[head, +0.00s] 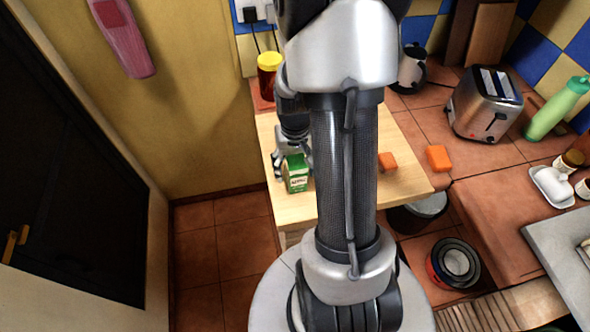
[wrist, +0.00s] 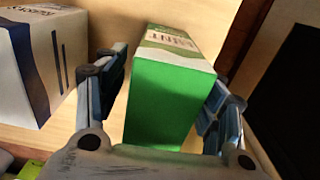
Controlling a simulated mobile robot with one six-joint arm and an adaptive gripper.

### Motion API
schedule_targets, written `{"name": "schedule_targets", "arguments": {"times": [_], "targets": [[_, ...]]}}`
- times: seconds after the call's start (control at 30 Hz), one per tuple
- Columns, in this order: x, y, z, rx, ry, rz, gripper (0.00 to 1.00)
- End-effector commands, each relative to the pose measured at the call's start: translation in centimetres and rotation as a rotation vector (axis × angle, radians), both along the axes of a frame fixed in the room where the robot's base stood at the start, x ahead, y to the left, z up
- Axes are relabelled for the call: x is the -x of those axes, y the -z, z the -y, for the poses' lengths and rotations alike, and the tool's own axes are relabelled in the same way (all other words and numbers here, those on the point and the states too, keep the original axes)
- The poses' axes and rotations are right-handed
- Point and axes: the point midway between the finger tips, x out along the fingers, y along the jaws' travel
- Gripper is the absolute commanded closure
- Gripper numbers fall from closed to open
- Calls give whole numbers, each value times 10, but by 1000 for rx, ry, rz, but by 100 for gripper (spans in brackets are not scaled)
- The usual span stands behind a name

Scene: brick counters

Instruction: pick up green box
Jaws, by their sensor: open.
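The green box (head: 296,172) with a white label stands on the light wooden table (head: 411,172), near its left edge. In the wrist view the green box (wrist: 162,95) sits between the two fingers, its plain green side facing the camera. My gripper (head: 292,150) is open around it in the head view, partly behind the box and my arm. In the wrist view my gripper (wrist: 170,92) has one finger on each side of the box. The right finger looks very close to it; contact cannot be told.
A white and dark blue box (wrist: 45,60) stands left of the gripper in the wrist view. Orange blocks (head: 387,162) lie to the right of my arm. A yellow-lidded jar (head: 269,75) stands behind the gripper. A toaster (head: 484,103) and green bottle (head: 557,108) are farther right.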

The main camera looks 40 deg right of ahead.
Motion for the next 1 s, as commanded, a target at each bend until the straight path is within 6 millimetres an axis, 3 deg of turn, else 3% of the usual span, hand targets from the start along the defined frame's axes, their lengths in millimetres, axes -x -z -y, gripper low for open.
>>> {"name": "schedule_targets", "arguments": {"times": [0.1, 0.8, 1.0], "targets": [[0, -1, 0, 1, 0, 1, 37], [0, -2, 0, 1, 0, 1, 84], [0, -2, 0, 1, 0, 1, 85]]}}
